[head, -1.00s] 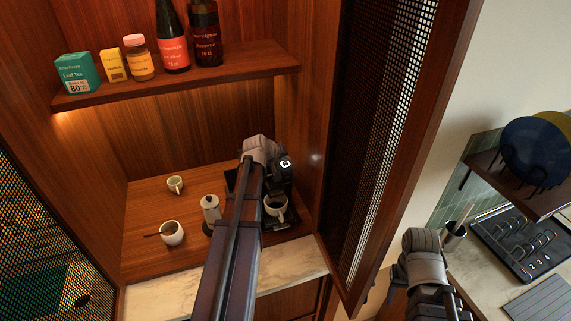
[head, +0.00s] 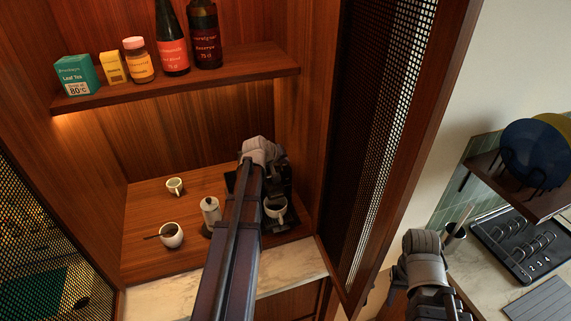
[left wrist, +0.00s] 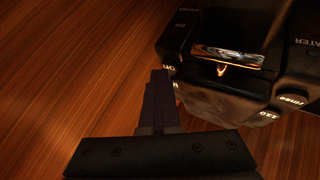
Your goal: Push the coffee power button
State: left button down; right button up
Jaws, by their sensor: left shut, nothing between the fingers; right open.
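The black coffee machine (head: 279,186) stands at the right of the wooden cabinet, partly hidden behind my left arm. A white cup (head: 275,208) stands at its front. In the left wrist view the machine (left wrist: 225,75) shows from close up, with a strip reflecting light on top and labels along its edges. One label at its left corner reads "on" (left wrist: 168,67). My left gripper (left wrist: 160,74) is shut and empty, its tips right beside that label; I cannot tell whether they touch. In the head view its fingers are hidden. My right gripper (head: 397,292) is open, outside the cabinet, mostly hidden by its arm.
A moka pot (head: 210,212), a sugar bowl with a spoon (head: 171,236) and a small cup (head: 175,186) stand left of my left arm. A shelf (head: 180,82) with bottles and boxes is above. The open mesh door (head: 375,140) stands between my two arms.

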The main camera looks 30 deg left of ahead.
pick_arm(q)
jog(key=shift+s+a+r, duration=0.2)
jog(key=shift+r, duration=0.05)
jog(key=shift+w+r, duration=0.1)
notch_tip(320, 180, up, 6)
jog(key=p, duration=0.6)
jog(key=shift+d, duration=0.1)
dwell(0.4)
